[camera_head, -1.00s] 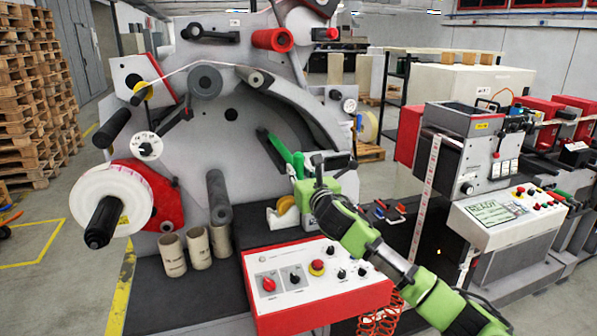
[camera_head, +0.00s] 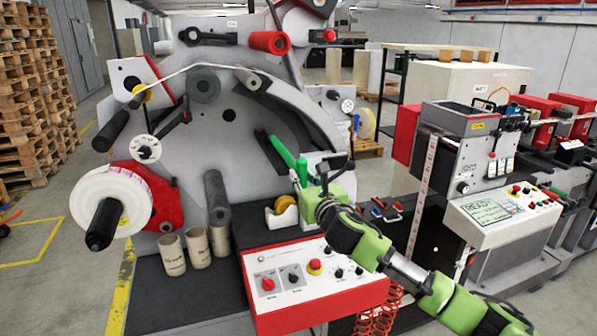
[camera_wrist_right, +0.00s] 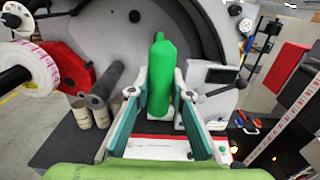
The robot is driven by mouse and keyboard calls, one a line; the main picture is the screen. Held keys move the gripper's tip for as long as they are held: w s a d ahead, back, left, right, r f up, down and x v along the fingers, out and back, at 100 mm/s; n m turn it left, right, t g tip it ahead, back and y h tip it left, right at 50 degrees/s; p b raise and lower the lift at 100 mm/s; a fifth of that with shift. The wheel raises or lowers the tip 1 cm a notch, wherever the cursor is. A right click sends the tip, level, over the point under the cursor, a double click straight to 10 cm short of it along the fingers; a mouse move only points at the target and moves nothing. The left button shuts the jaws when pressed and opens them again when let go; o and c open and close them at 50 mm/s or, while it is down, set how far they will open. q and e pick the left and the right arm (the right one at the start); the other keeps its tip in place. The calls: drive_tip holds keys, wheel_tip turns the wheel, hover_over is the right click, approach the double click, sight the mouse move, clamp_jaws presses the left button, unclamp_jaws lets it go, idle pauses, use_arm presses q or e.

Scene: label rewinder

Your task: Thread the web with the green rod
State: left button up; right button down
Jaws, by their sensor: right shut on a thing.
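The green rod (camera_head: 284,153) stands out slanting up and left from my right gripper (camera_head: 307,172), in front of the grey machine face. In the right wrist view the green rod (camera_wrist_right: 160,75) rises between the two fingers of my right gripper (camera_wrist_right: 160,98), which is shut on it. The pale web (camera_head: 205,67) runs from the small yellow-ended roller (camera_head: 140,93) at the left, over the dark grey roller (camera_head: 204,84), towards a light roller (camera_head: 254,82). The rod's tip is below and right of the web, apart from it. My left gripper is out of view.
The white label roll (camera_head: 95,190) on its black core stands out at left. Several cardboard cores (camera_head: 197,245) stand on the dark deck. A tape dispenser (camera_head: 284,210) and a red-sided control panel (camera_head: 330,300) lie below my right gripper. The label printer (camera_head: 480,140) stands at right.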

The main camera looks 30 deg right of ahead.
drive_tip(key=v, duration=0.6)
drive_tip(key=shift+p, duration=0.3)
drive_tip(key=p+v, duration=0.1)
drive_tip(key=v, duration=1.5)
drive_tip(key=shift+s+p, duration=0.3)
drive_tip(key=shift+p, duration=0.05)
